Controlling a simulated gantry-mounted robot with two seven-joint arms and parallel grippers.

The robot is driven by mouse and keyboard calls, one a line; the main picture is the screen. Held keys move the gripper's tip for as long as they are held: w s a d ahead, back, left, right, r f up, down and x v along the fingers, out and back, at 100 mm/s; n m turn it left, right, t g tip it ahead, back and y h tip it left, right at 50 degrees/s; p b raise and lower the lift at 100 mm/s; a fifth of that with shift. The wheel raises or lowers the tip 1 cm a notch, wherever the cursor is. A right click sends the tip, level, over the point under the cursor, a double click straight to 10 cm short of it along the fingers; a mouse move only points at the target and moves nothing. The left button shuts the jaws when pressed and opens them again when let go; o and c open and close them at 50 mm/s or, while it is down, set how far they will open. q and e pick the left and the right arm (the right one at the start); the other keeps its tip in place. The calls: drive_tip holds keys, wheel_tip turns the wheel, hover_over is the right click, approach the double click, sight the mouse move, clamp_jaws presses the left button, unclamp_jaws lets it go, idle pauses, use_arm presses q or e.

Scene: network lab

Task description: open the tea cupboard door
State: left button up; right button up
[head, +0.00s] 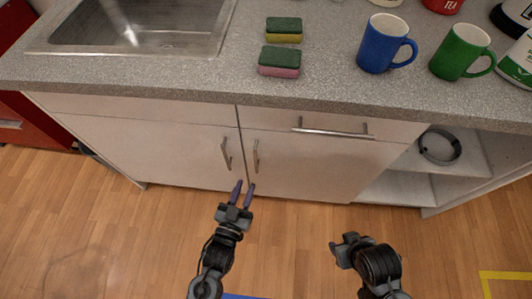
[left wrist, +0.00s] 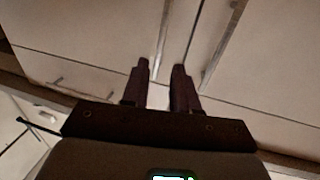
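Under the counter are two pale cupboard doors side by side, both shut. The left door (head: 160,150) has an upright handle (head: 225,153); the right door (head: 315,170) has its own upright handle (head: 255,156). I cannot tell which door is the tea cupboard's. My left gripper (head: 244,187) is open and empty, just below and in front of the right door's handle. The left wrist view looks upside down; there the right door's handle (left wrist: 163,40) lines up with the gap between the fingers (left wrist: 160,75), apparently ahead of them. My right gripper (head: 340,245) is lower right, away from the doors; its fingers are unclear.
A drawer (head: 390,130) with a horizontal handle (head: 332,132) sits above the right door. The counter (head: 200,77) holds a sink (head: 140,28), sponges (head: 280,60), a blue mug (head: 382,45), a green mug (head: 458,52) and a red TEA container (head: 443,5). Open shelves (head: 400,187) are at right.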

sight(255, 161)
use_arm(q)
drive_tip(key=b+x, duration=0.5)
drive_tip(key=x, duration=0.5)
drive_tip(key=shift+w+d+r, duration=0.1)
drive_tip(key=shift+w+r, duration=0.1)
drive_tip(key=shift+w, duration=0.1)
use_arm(e)
wheel_tip(255, 161, down, 5)
drive_tip(key=shift+a, duration=0.1)
use_arm(q)
drive_tip(key=shift+c, duration=0.5)
clamp_jaws()
